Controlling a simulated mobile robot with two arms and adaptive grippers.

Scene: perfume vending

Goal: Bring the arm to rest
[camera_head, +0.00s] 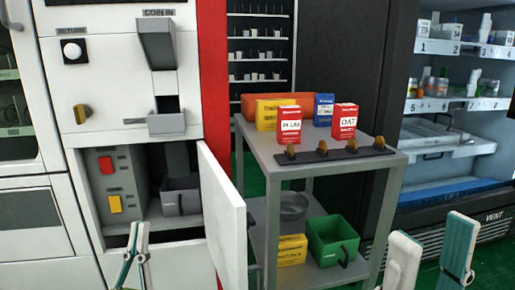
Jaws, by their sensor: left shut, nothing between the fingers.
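My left gripper (137,238) shows at the bottom left, in front of the vending machine's lower opening. Its white and teal fingers point up, are shut, and hold nothing. My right gripper (431,238) shows at the bottom right, in front of the grey cart's right side and the blue-lit cabinet. Its two fingers stand wide apart with nothing between them. Both arms run out of the picture at the bottom, so most of each is hidden.
The white vending machine (110,62) has an open white door (222,222) sticking out between my grippers. Beyond it stands a grey cart (266,146) with small boxes, coins on a dark strip, and a green bin (333,240) below. A shelved cabinet (447,190) is at right.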

